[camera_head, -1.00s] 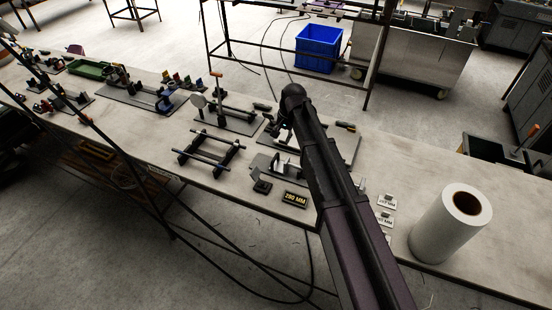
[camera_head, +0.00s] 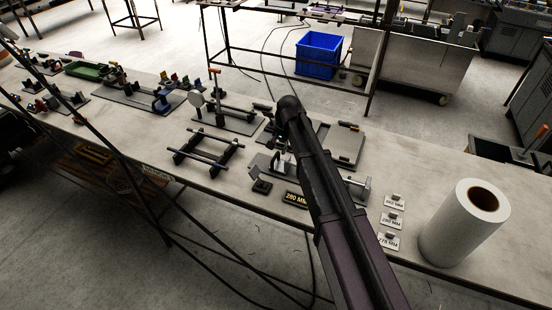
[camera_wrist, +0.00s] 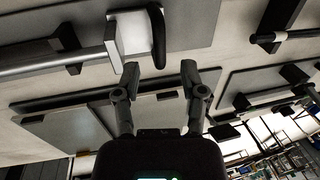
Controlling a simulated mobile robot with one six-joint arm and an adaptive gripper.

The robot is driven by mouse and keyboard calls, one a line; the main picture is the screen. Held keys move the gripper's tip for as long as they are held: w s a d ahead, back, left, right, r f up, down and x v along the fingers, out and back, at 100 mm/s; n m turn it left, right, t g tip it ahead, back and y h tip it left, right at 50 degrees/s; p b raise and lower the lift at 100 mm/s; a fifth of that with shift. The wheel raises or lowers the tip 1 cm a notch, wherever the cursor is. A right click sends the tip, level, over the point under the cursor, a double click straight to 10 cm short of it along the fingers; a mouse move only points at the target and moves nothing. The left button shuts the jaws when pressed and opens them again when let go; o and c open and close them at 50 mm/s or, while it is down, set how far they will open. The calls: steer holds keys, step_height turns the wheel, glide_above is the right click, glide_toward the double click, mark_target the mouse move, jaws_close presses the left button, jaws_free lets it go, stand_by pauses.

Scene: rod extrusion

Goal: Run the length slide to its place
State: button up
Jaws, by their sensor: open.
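In the wrist view, a pale block with a dark curved handle (camera_wrist: 157,36), which looks like the length slide (camera_wrist: 132,34), sits by the end of a grey rod (camera_wrist: 85,58). My gripper (camera_wrist: 158,72) is open. Its two fingertips are apart, just below the handle in the picture, with nothing between them. I cannot tell whether they touch it. In the head view, my arm covers the middle of the slide's fixture. A pale upright (camera_head: 283,163) shows left of the arm and an end bracket (camera_head: 361,188) right of it. The fingers are hidden there.
A "280 MM" sign (camera_head: 295,199) lies at the front edge. Several small length tags (camera_head: 391,220) and a white roll (camera_head: 461,235) stand to the right. A rod frame (camera_head: 207,153) and other fixtures fill the left.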

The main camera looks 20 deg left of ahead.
mark_target(276, 156)
steer(key=shift+a+f+b, duration=0.2)
steer(key=shift+f+b, duration=0.6)
steer(key=shift+f, duration=0.15)
steer(key=shift+a+f+b, duration=0.15)
steer(key=shift+f+b, duration=0.6)
steer(key=shift+f, duration=0.15)
jaws_close()
